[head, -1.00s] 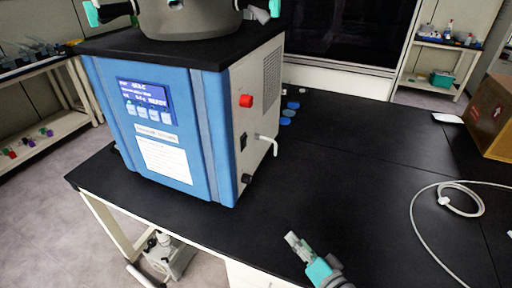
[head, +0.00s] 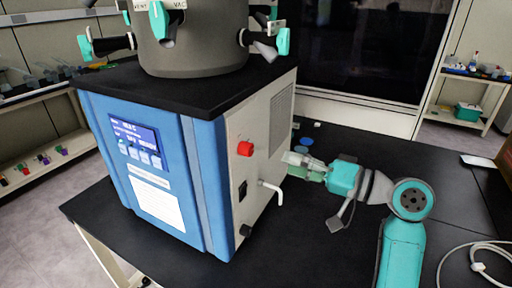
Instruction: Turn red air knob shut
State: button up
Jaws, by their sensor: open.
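The red air knob (head: 245,149) sticks out from the upper part of the freeze dryer's light side panel (head: 262,135) in the head view. My gripper (head: 287,165) is to the right of the knob and slightly lower, pointing left toward the side panel. It is open and apart from the knob. I cannot tell its exact distance from the panel. The knob is in plain sight and nothing covers it.
A white bent pipe (head: 272,190) juts from the panel below the knob. A black switch (head: 243,190) is beside it. Blue discs (head: 303,154) lie on the black table (head: 330,250) behind my gripper. A white cable (head: 470,262) lies at the right. Teal-handled valves (head: 284,41) ring the grey chamber above.

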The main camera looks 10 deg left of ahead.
aim_at(251, 151)
jog(key=x, duration=1)
jog(key=shift+w+a, duration=0.15)
jog(key=shift+a, duration=0.2)
grip_shut()
